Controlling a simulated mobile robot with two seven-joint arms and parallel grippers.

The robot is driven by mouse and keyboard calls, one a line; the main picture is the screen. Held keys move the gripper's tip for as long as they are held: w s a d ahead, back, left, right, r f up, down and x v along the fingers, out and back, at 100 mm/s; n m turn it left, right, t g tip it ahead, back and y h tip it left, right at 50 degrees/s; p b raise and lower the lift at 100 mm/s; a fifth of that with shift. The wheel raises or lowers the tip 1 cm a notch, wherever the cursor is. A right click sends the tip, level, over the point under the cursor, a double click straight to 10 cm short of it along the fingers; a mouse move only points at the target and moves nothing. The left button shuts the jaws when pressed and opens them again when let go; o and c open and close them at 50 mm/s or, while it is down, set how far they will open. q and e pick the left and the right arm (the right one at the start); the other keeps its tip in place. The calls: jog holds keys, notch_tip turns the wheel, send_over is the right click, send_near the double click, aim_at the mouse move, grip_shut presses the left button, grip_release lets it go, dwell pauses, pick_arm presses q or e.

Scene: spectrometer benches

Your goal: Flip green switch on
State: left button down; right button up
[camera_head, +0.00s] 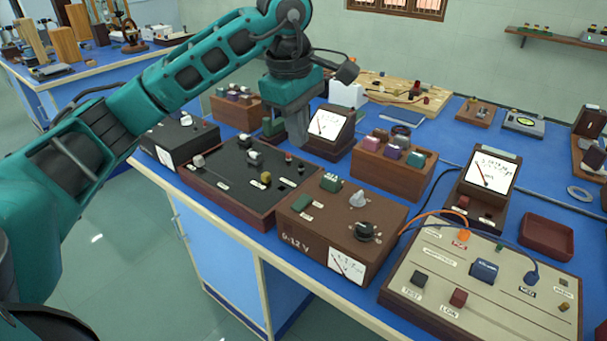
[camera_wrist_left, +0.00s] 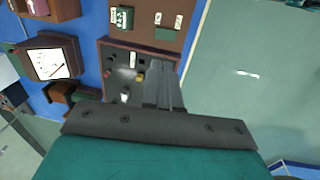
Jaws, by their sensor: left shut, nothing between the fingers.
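A brown box labelled 0-12 V (camera_head: 300,238) carries a green switch (camera_head: 330,183) near its back edge and a second green block (camera_head: 300,203) at its left. It also has a grey knob, a black knob and a meter. Both green parts show at the top of the left wrist view, the switch (camera_wrist_left: 122,17) and the block (camera_wrist_left: 165,34). Whether the switch is on or off, I cannot tell. My left gripper (camera_head: 298,140) is shut and empty, pointing down above the far side of the black-topped panel, behind and left of the green switch. My right gripper is not in view.
The black-topped panel (camera_head: 222,190) with knobs lies left of the brown box. A meter (camera_head: 330,132) and a wooden block of coloured pieces (camera_head: 393,168) stand behind. A beige panel (camera_head: 460,315) with wires is at the right. The blue bench (camera_head: 460,130) is crowded.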

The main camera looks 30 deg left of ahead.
pick_arm(q)
jog(key=shift+a, duration=0.1)
dwell(0.3)
jog(key=shift+w+f, duration=0.1)
jog(key=shift+f, duration=0.05)
send_near(306, 199)
jog(key=f, duration=0.4)
jog(key=w+f, duration=0.1)
jog(key=f, duration=0.1)
jog(key=shift+f, duration=0.4)
